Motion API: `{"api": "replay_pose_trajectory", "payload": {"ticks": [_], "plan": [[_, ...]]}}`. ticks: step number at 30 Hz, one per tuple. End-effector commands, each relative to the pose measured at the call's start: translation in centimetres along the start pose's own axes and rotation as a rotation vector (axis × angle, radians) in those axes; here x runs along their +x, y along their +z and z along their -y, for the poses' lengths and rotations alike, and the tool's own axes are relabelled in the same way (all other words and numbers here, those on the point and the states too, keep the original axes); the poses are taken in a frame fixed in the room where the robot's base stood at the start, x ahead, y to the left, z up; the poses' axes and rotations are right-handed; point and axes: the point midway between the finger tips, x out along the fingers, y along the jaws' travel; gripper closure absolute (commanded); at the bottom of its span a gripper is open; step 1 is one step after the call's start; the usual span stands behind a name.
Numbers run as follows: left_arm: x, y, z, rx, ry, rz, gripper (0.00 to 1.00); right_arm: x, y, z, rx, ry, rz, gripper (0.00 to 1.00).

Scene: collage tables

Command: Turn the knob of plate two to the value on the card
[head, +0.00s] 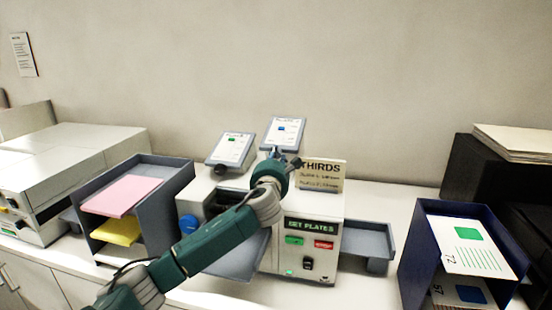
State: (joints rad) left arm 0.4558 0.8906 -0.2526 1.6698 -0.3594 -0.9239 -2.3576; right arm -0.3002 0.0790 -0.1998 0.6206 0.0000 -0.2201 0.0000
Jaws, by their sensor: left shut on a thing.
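A pale machine (330,245) stands mid-counter with two tilted plates on top. The left plate (222,154) has a green mark and a dark knob (221,169) at its lower edge. The right plate (294,128) has a blue mark; I cannot read its number. My left gripper (281,154) is shut at the lower edge of this plate, where its knob is hidden behind the fingers. My right gripper is not in view.
A sign (323,176) headed THIRDS stands on the machine; its small lines are unreadable. The display (309,227) reads SET PLATES, above green and red buttons. A grey rack (179,185) with pink and yellow sheets stands left. A grey tray (372,236) extends right.

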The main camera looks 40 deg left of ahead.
Motion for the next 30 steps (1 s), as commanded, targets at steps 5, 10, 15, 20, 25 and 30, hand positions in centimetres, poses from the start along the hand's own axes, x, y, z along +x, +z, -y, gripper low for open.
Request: {"api": "replay_pose_trajectory", "payload": {"ticks": [5,10,15,20,25,30], "plan": [[-0.05,-0.59,0.32,-0.007,-0.007,-0.011,1.0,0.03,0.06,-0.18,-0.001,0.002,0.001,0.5],[-0.05,-0.67,0.33,-0.021,-0.013,-0.012,1.0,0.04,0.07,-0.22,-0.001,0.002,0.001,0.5],[-0.05,-0.76,0.29,-0.064,-0.028,-0.015,1.0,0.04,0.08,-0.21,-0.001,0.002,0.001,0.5],[-0.05,-0.87,0.23,-0.153,-0.059,-0.017,1.0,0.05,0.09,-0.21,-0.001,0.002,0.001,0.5],[-0.06,-0.98,0.19,-0.292,-0.109,-0.018,1.0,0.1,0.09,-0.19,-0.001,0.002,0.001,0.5],[-0.04,-1.11,0.11,-0.446,-0.162,-0.019,1.0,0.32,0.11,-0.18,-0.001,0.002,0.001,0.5]]}}
